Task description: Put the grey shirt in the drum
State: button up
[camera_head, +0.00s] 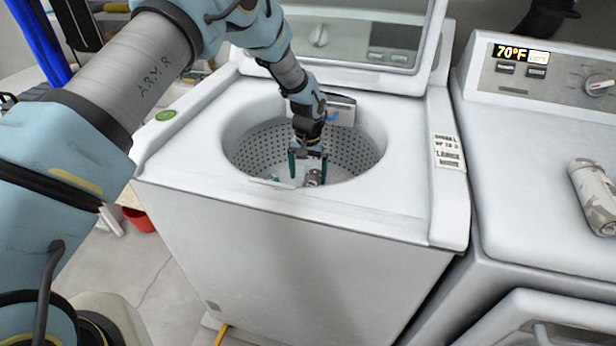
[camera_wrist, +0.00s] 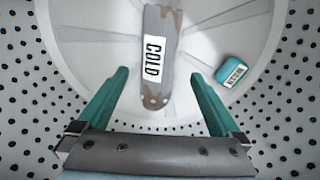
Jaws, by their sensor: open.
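The perforated drum (camera_head: 350,150) of the open top-load washer is below my gripper (camera_head: 307,170). My gripper reaches down through the opening, its two teal fingers apart. In the wrist view, the drum wall (camera_wrist: 30,75) surrounds the open gripper (camera_wrist: 158,76). A long grey piece (camera_wrist: 160,50) with worn brown patches and a white "COLD" label lies in line with the gap between the fingers. I cannot tell whether the fingers touch it. A small teal block (camera_wrist: 232,70) with a white label is on the drum floor at right.
The raised washer lid (camera_head: 350,30) stands behind the opening. The washer's front rim (camera_head: 300,197) is close to my gripper. A red bucket (camera_head: 138,218) is on the floor at left.

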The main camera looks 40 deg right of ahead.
notch_tip(320, 180, up, 11)
jog(key=b, duration=0.2)
jog(key=shift+b, duration=0.4)
